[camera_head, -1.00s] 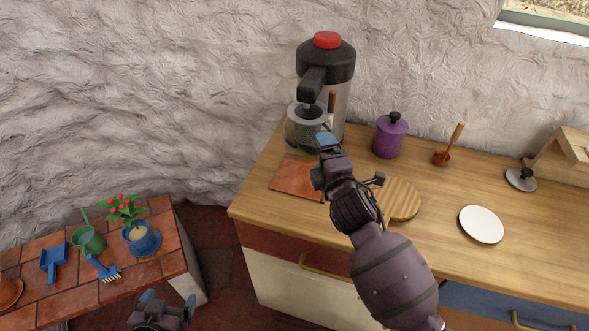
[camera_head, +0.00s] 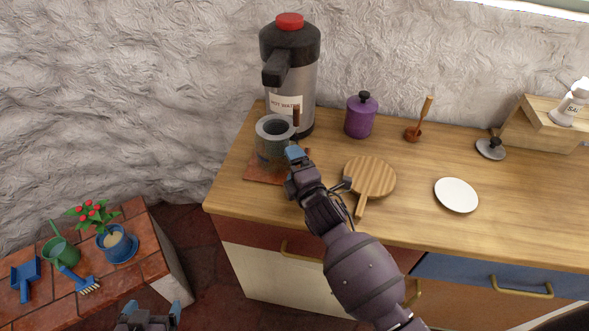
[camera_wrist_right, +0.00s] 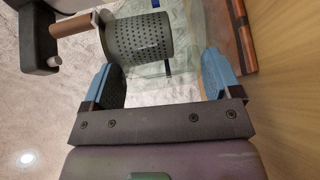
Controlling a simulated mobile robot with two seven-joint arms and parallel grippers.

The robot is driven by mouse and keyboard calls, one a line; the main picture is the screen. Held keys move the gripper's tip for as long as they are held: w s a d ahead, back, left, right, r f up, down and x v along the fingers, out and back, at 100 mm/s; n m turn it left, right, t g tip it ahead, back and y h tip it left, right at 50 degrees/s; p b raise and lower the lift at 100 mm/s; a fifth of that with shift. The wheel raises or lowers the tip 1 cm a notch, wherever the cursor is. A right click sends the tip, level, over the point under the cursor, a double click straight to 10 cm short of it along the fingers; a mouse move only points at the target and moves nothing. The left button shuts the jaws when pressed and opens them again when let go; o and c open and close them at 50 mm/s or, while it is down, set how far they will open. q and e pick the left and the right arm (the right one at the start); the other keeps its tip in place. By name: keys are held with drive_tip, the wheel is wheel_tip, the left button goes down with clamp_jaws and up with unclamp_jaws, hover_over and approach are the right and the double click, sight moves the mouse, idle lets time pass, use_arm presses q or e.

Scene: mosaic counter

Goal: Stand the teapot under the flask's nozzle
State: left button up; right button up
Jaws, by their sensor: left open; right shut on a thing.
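The glass teapot (camera_head: 268,150), with a grey perforated strainer and a brown upright handle, is over a reddish tile in front of the flask (camera_head: 303,88). The flask's black nozzle (camera_head: 275,72) points forward above the teapot, with a clear gap. My right gripper (camera_head: 295,153) is shut on the teapot at its right side. In the right wrist view, the teapot's strainer and glass (camera_wrist_right: 150,45) show beyond the blue fingers. I cannot tell whether its base touches the tile. My left gripper (camera_head: 150,310) is open and empty at the bottom edge.
The tile (camera_head: 255,172) lies on the wooden counter. Right of my right gripper are a round wooden board (camera_head: 372,178), a purple pot (camera_head: 361,118) and a white plate (camera_head: 456,195). A low brick ledge (camera_head: 150,265) at left holds a potted plant (camera_head: 118,242) and garden tools.

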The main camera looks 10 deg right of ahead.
drive_tip(key=shift+f, duration=0.3)
drive_tip(key=shift+f, duration=0.1)
drive_tip(key=o, duration=0.9)
drive_tip(key=shift+f, duration=0.1)
drive_tip(key=shift+c, duration=0.2)
drive_tip(key=v, duration=1.2)
drive_tip(key=shift+s+d, duration=0.1)
